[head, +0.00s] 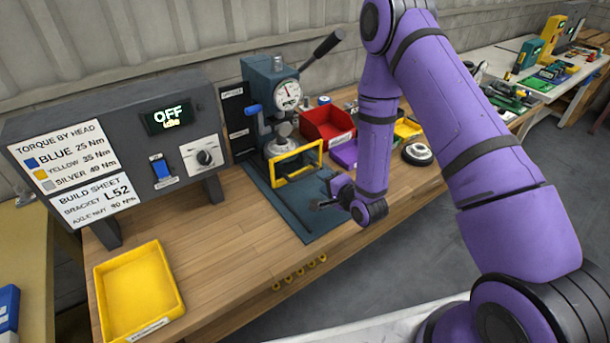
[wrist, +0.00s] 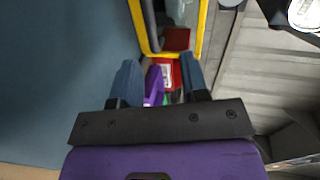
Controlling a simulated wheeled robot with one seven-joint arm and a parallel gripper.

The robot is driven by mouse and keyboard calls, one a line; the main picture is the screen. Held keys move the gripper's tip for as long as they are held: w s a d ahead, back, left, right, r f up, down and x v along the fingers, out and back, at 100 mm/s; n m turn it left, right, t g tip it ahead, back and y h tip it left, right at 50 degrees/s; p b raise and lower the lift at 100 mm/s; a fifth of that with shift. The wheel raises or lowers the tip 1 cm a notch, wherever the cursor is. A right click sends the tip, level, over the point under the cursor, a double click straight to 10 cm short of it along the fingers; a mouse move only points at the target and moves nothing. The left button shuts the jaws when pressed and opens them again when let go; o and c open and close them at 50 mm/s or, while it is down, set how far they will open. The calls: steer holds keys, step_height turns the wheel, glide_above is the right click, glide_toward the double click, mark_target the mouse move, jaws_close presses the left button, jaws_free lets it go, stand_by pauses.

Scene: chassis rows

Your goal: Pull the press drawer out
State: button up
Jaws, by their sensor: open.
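The press (head: 262,92) is a blue-grey machine with a round dial and a black lever, on the wooden workbench. A yellow frame (head: 274,172) stands upright at its front, above a flat blue-grey plate (head: 290,212). I cannot make out a separate drawer front or handle. My gripper (head: 325,193) is low over the plate, just right of and in front of the yellow frame. In the wrist view the two fingers of my gripper (wrist: 160,78) are apart with nothing held between them. The yellow frame (wrist: 203,30) shows beyond the fingertips, and the plate (wrist: 65,75) fills the left.
A red bin (head: 327,125), a purple tray (head: 344,153) and a round metal part (head: 417,153) stand behind my gripper. A grey torque control box (head: 130,140) and a yellow tray (head: 137,290) are at left. Bare bench (head: 215,240) lies between tray and plate.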

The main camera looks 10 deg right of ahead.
mark_target(306, 175)
steer(key=shift+s+a+f+m, duration=0.15)
steer(key=shift+s+f+m, duration=0.2)
steer(key=shift+f, duration=0.5)
steer(key=x, duration=1)
steer(key=shift+w+a+r, duration=0.2)
steer(key=shift+w+a, duration=0.05)
jaws_close()
